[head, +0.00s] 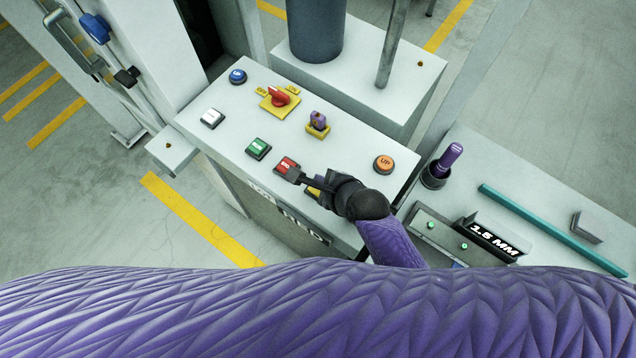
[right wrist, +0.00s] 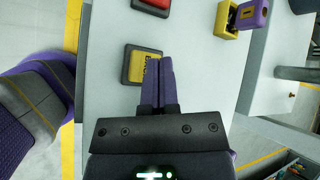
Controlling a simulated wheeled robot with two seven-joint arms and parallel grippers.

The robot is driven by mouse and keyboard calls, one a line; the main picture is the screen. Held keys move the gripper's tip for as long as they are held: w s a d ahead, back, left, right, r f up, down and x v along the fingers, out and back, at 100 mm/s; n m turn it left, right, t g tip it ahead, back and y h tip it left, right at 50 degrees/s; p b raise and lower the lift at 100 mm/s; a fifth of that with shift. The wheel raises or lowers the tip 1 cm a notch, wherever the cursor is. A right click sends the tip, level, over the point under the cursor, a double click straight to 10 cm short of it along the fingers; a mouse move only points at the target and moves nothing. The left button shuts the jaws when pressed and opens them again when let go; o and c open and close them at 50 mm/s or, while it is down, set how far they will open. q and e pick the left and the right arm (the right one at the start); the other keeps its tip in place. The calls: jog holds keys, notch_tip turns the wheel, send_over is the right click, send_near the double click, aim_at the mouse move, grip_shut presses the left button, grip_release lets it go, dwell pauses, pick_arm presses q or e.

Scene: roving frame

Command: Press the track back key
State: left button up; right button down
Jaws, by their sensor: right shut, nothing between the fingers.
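A yellow square key in a dark frame (right wrist: 143,66) is on the pale panel. Its dark lettering is partly covered by my fingers and too small to read surely. In the head view the yellow key (head: 313,191) shows only in part, behind my right gripper (head: 304,182). The gripper is shut and empty. In the right wrist view its fingertips (right wrist: 158,62) lie over the key's right part; I cannot tell whether they touch it. My left gripper is not in view.
A red key (head: 287,166) sits just beside the yellow one. A green key (head: 258,148), white key (head: 211,118), blue button (head: 237,76), red rotary switch (head: 280,97), purple-and-yellow key switch (head: 318,123) and orange UP button (head: 384,164) share the panel (head: 340,150).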

jog(key=shift+f, duration=0.15)
jog(key=shift+f, duration=0.3)
jog(key=shift+f+b, duration=0.4)
jog(key=shift+b, duration=0.05)
dwell(0.5)
jog(key=shift+r+p, duration=0.85)
jog(key=shift+p, duration=0.15)
notch_tip(320, 180, up, 5)
jog(key=p, duration=0.5)
jog(key=shift+r+p, duration=0.1)
jog(key=shift+p, duration=0.25)
